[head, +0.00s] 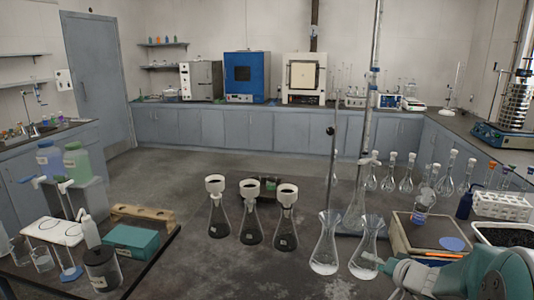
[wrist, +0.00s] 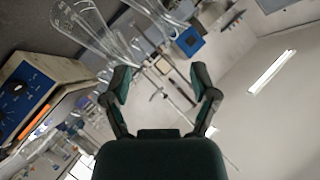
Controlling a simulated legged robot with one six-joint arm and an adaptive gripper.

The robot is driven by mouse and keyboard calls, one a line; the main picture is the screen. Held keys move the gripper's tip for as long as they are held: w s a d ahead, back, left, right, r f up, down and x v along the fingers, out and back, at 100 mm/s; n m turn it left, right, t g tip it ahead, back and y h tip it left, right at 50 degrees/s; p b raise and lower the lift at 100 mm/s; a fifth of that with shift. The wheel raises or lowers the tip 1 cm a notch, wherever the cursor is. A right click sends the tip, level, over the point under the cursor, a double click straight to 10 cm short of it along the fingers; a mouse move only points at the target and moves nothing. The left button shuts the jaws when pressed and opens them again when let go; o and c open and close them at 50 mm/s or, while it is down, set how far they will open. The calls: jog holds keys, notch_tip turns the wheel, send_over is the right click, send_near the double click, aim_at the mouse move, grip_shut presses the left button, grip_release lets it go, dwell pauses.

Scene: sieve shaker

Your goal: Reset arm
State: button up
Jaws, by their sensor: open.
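My gripper (wrist: 162,82) is open in the wrist view, its two dark green fingers spread with nothing between them. The view is strongly tilted, with glass flasks (wrist: 92,32) beyond the left finger. In the head view my teal arm end reaches in from the lower right corner, beside two clear flasks on the bench. I see nothing held. The sieve shaker (head: 514,105) with its stack of metal sieves stands on the side counter at the far right.
Dark flasks with white funnels (head: 251,212) stand mid-bench. Clear flasks (head: 325,245) stand near my arm, with a tall glass column behind. A balance-like device (head: 412,238), white rack (head: 503,206) and black-filled tray (head: 505,235) crowd the right. Open floor lies beyond, left of centre.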

jog(key=s+a+r+n+g+y, duration=0.1)
jog(key=s+a+r+n+g, duration=0.15)
jog(key=s+a, duration=0.45)
jog(key=s+a+r+n+g+y, duration=0.1)
jog(key=s+a+r+n+g, duration=0.15)
jog(key=s+a, duration=0.45)
jog(key=s+r+g+h, duration=0.1)
jog(key=s+h, duration=0.5)
jog(key=s, duration=0.7)
jog(key=shift+r+g, duration=0.3)
jog(key=shift+r, duration=0.15)
